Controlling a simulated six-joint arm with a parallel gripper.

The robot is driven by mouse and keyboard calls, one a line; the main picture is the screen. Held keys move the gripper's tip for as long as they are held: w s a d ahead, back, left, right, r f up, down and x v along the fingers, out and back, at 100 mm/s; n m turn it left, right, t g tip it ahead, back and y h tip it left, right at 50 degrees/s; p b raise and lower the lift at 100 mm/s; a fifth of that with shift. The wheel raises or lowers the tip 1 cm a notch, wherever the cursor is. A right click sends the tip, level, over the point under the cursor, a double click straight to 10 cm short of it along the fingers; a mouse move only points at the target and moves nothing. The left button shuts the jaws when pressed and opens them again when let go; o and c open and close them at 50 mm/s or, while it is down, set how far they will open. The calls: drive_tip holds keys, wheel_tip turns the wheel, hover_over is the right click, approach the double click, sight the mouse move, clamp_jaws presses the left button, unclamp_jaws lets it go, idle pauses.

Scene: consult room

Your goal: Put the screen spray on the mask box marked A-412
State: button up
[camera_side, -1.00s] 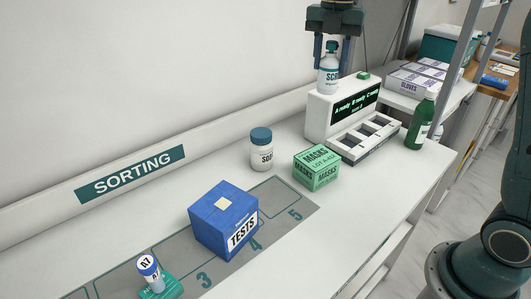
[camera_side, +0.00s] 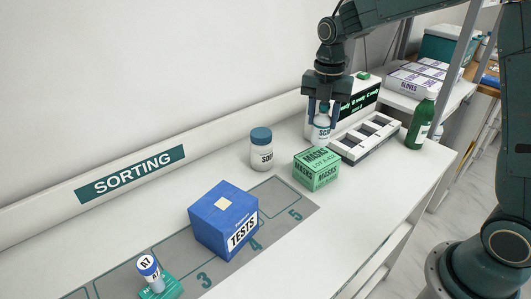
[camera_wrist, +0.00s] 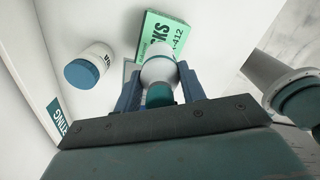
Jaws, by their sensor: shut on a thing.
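The screen spray, a white bottle (camera_side: 321,129) with a teal cap, is held upright between the two blue fingers of my gripper (camera_side: 323,115). In the wrist view the bottle (camera_wrist: 159,72) also sits between the fingers of my gripper (camera_wrist: 160,88). The green mask box (camera_side: 316,169) reads "MASKS LOT A-412" and stands on the white bench. In the side view the bottle appears just above and behind the box. In the wrist view it partly covers the mask box (camera_wrist: 168,32). I cannot tell whether bottle and box touch.
A white jar with a blue lid (camera_side: 261,150) stands left of the mask box. A white device with slots (camera_side: 363,136) is close behind and right. A green bottle (camera_side: 420,122) stands farther right. A blue TESTS box (camera_side: 224,219) sits on the grey mat (camera_side: 290,210).

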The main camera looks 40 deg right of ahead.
sight(321, 131)
drive_tip(key=shift+f, duration=2.1)
drive_tip(key=shift+f, duration=0.15)
drive_tip(key=o, duration=1.1)
drive_tip(key=shift+c, duration=0.2)
wheel_tip(321, 131, up, 12)
drive_tip(key=shift+r, duration=0.2)
